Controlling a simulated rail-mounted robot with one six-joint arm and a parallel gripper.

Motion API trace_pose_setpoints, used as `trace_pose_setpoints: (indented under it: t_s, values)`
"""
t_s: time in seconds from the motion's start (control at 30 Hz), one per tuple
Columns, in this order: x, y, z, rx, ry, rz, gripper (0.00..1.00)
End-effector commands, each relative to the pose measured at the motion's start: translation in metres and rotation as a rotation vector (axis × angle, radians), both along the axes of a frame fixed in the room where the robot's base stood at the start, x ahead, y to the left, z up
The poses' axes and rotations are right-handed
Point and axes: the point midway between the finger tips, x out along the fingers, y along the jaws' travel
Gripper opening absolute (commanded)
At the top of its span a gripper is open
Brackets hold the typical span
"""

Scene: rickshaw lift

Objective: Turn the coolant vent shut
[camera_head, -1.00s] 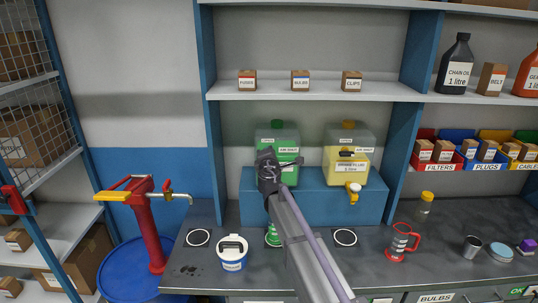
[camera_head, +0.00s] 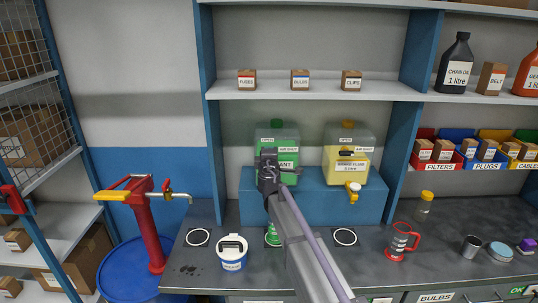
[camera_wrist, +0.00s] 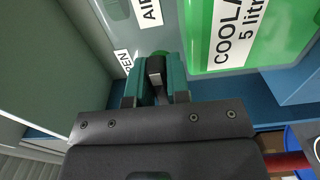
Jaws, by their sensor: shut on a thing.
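The coolant tank (camera_head: 290,133) is a clear canister with green liquid, a green cap and an AIR SHUT label, on the blue stand. My gripper (camera_head: 268,170) is in front of its left side and hides the vent in the head view. In the wrist view, the teal fingers of my gripper (camera_wrist: 158,82) are shut on the small black coolant vent lever (camera_wrist: 155,66). An OPEN label (camera_wrist: 123,59) and part of an AIR label (camera_wrist: 148,12) lie beside it. I cannot tell exactly which way the lever points.
A red pump (camera_head: 152,225) is at the left.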

Motion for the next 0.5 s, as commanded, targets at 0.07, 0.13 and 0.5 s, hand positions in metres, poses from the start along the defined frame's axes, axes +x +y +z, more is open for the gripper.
trace_pose_setpoints:
  t_s: [0.07, 0.13, 0.5]
  values:
    - [-0.0005, -0.0002, -0.0003, 0.000, 0.000, 0.000, 0.00]
    - [-0.0005, -0.0002, -0.0003, 0.000, 0.000, 0.000, 0.00]
    - [-0.0002, -0.0001, -0.0001, -0.001, 0.000, 0.000, 0.40]
